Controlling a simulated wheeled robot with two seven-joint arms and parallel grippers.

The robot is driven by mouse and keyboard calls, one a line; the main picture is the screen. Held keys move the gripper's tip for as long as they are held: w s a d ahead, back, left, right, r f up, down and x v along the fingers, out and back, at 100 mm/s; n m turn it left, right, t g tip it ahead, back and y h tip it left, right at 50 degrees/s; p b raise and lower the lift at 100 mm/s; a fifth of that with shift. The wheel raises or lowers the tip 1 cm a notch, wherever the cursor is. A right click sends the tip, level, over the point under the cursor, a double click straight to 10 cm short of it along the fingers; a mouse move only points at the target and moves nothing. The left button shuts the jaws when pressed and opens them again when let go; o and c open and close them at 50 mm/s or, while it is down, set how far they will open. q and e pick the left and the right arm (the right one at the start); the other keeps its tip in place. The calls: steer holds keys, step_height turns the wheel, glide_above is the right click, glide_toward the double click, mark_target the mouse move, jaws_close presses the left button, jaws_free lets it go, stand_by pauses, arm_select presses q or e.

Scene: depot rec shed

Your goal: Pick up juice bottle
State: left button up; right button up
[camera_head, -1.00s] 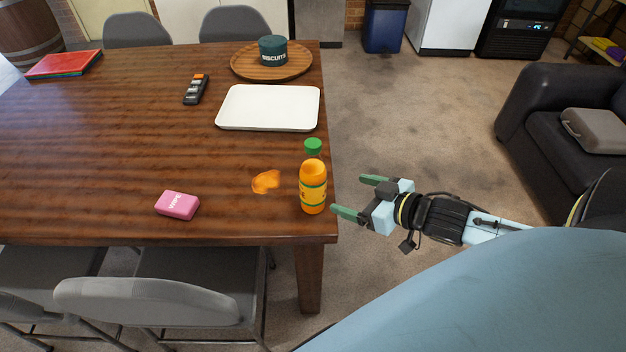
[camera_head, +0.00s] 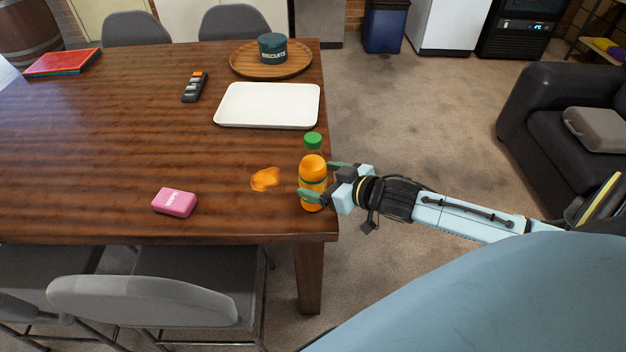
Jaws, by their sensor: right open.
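The juice bottle (camera_head: 313,169) is orange with a green cap and stands upright near the right edge of the wooden table (camera_head: 110,140). My right gripper (camera_head: 314,180) comes in from the right at the bottle's lower half. Its jaws are open, with one green finger in front of the bottle and the other at its far side, partly hidden by the bottle. I cannot tell whether either finger touches it. My left gripper is not in view.
Grey chairs (camera_head: 150,300) stand in front.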

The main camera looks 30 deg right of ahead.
mark_target(313, 177)
steer(key=x, duration=0.2)
steer(key=shift+w+f, duration=0.15)
steer(key=shift+w, duration=0.1)
steer(key=shift+w+f+b, duration=0.15)
steer(key=shift+w+b, duration=0.15)
steer(key=shift+w+a, duration=0.1)
steer(key=shift+w, duration=0.05)
steer(key=c, duration=1.7)
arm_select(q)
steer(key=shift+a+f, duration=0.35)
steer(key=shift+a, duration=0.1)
arm_select(e)
steer(key=shift+o, duration=0.2)
